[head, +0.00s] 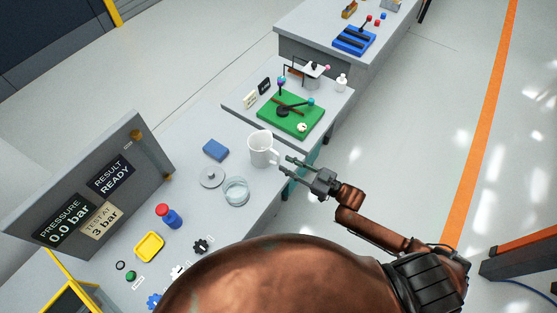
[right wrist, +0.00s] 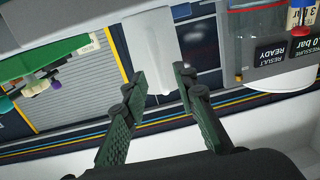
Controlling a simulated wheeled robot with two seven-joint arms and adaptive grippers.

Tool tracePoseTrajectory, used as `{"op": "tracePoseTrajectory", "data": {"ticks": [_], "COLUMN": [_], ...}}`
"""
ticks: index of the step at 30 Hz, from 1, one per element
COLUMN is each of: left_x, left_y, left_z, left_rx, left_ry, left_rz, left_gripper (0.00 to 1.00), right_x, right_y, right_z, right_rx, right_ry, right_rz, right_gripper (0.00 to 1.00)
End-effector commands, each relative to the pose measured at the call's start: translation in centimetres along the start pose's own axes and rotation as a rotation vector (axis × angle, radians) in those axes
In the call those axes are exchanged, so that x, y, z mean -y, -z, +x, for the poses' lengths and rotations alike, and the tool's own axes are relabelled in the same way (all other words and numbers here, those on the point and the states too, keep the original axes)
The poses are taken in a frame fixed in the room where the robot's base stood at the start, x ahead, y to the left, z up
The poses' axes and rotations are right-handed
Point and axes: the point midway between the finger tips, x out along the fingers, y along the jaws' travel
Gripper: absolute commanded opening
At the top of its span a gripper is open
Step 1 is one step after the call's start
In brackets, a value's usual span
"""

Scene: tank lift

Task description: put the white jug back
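The white jug (head: 262,148) stands upright on the grey bench, near the bench's right edge, with its handle turned right towards my right gripper. My right gripper (head: 287,167) is just right of the jug, fingers pointing at the handle. The right wrist view shows the two dark fingers (right wrist: 161,82) apart, with a white surface (right wrist: 151,45), likely the jug, beyond the tips. I cannot tell whether a finger touches the handle. My left gripper is not in view.
Left of the jug are a blue block (head: 215,149), a grey disc lid (head: 212,177) and a clear glass ring (head: 236,191). A green board (head: 291,115) is behind. Open floor lies right.

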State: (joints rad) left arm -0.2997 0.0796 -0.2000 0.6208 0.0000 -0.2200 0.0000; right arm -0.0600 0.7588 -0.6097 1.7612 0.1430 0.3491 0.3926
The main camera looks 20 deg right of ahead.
Motion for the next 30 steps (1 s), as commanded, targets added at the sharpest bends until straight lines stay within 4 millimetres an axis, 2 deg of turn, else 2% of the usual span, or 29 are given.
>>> {"op": "tracePoseTrajectory", "data": {"ticks": [3,9,13,20,22,23,26,29,30], "left_x": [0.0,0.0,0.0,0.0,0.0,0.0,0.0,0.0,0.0], "left_y": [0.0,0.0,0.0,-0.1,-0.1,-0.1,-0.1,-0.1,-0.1], "left_z": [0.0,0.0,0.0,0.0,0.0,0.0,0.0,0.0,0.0], "left_rx": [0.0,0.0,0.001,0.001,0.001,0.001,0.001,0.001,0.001], "left_ry": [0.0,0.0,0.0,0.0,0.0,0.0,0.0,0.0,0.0], "left_rz": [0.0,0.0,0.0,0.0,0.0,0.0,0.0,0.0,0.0], "left_gripper": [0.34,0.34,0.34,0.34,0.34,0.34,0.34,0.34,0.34], "right_x": [0.0,0.0,0.0,0.0,-0.3,-0.7,-2.8,-5.7,-6.8], "right_y": [-0.1,0.0,0.1,0.1,-0.5,-1.1,-5.0,-12.0,-15.4], "right_z": [-2.6,-5.3,-6.0,-6.1,-6.2,-6.3,-7.3,-9.7,-11.2], "right_rx": [0.003,0.0,-0.001,-0.001,0.007,0.017,0.083,0.21,0.274], "right_ry": [-0.001,0.0,0.0,0.0,-0.01,-0.022,-0.094,-0.213,-0.266], "right_rz": [0.0,0.0,0.0,0.0,-0.001,-0.001,-0.007,-0.009,-0.004], "right_gripper": [0.26,0.26,0.26,0.26,0.26,0.26,0.26,0.26,0.26]}}
